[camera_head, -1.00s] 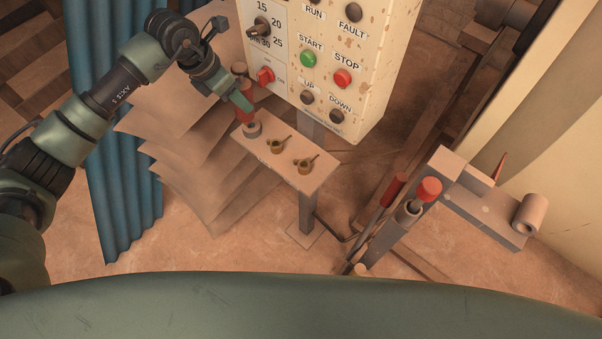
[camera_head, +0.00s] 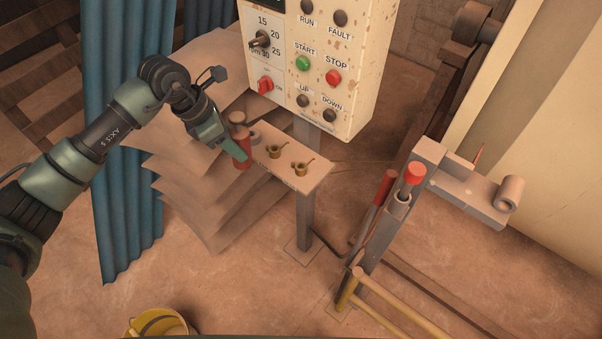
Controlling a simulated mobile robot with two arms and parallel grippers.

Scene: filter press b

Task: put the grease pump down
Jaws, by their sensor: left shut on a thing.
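My left gripper (camera_head: 230,150) is shut on the grease pump (camera_head: 242,158), a red cylinder with a brownish knob on top. It holds the pump upright at the left end of the small shelf (camera_head: 306,181) under the control box. The pump overlaps the shelf's left edge in the picture; I cannot tell whether it touches the shelf. The fingers hide part of the pump's side. My right gripper is not in view.
The control box (camera_head: 345,70) hangs above. Bent sheets (camera_head: 190,170) lie behind. A lever stand (camera_head: 385,215), yellow rail (camera_head: 383,318) and yellow bucket (camera_head: 158,322) are nearby.

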